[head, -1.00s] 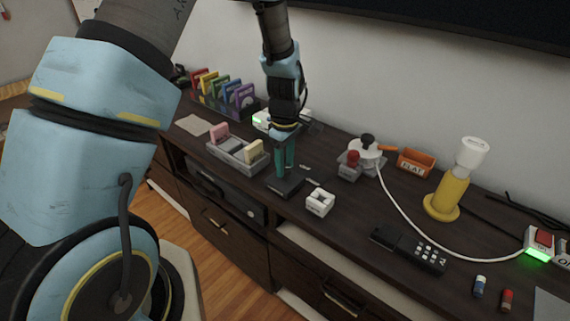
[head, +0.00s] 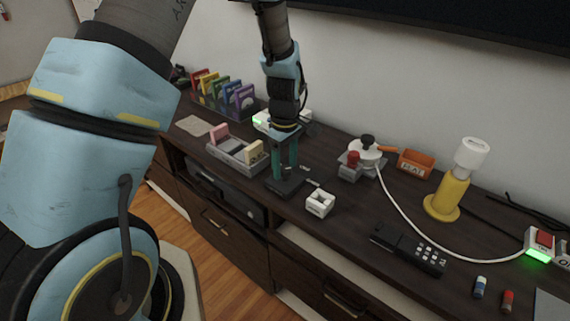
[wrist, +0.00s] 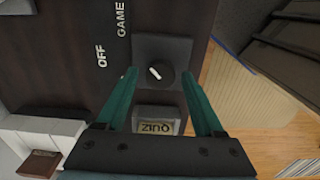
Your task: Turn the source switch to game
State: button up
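The source switch (head: 287,190) is a dark square base on the cabinet top. In the wrist view its round dark knob (wrist: 162,74) has a white mark slanting to the upper left, toward the labels. I cannot tell exactly which label it points at. The white word OFF (wrist: 101,56) and the word GAME (wrist: 121,18) lie left and upper left of the knob. My gripper (wrist: 159,76) is open, with one teal finger on each side of the knob and gaps between. My gripper (head: 285,172) also stands over the switch in the head view.
A grey tray (head: 232,161) with pink and yellow cartridges is just left of the switch. A labelled white box (head: 320,203) is close on its right. The remote (head: 408,248), yellow lamp (head: 447,195) and orange bin (head: 416,164) are farther right. The cabinet's front edge is near.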

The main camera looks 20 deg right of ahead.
aim_at(285, 168)
jog(key=shift+o, duration=0.3)
jog(key=shift+r, duration=0.15)
notch_tip(285, 168, up, 10)
jog(key=b, duration=0.1)
jog(key=shift+r+b, duration=0.25)
jog(key=shift+b, duration=0.15)
jog(key=s+a+r+m, duration=0.1)
jog(key=s+a+m, duration=0.1)
jog(key=a, duration=1.3)
jog(key=s+a+r+m+t, duration=0.1)
jog(key=a+m, duration=0.3)
jog(key=a, duration=1)
jog(key=shift+s+a+r+m+t, duration=0.3)
jog(key=shift+s+a+r, duration=0.05)
jog(key=shift+s, duration=0.1)
